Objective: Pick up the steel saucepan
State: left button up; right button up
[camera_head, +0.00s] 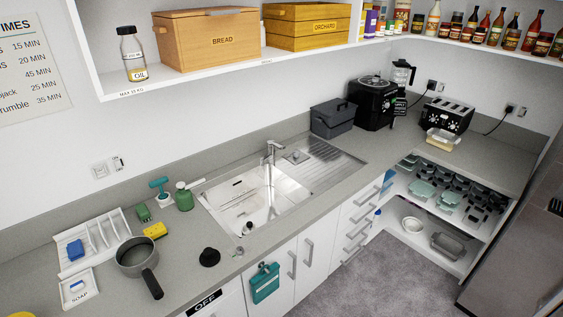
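The steel saucepan (137,258) stands upright on the grey counter at the lower left. It is round and grey, and it looks empty inside. Its dark handle (152,284) points toward the front edge of the counter, down and slightly right in the picture. Nothing covers the pan. Neither my left nor my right gripper shows in the head view.
A white drying rack (88,240) and soap dish (78,287) sit close left of the pan. A yellow sponge (155,230), green bottle (184,196) and black plunger-like item (209,257) are nearby. The sink (255,198) lies right; a shelf (180,83) hangs above.

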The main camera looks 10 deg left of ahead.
aim_at(138, 256)
jog(key=u, duration=1.6)
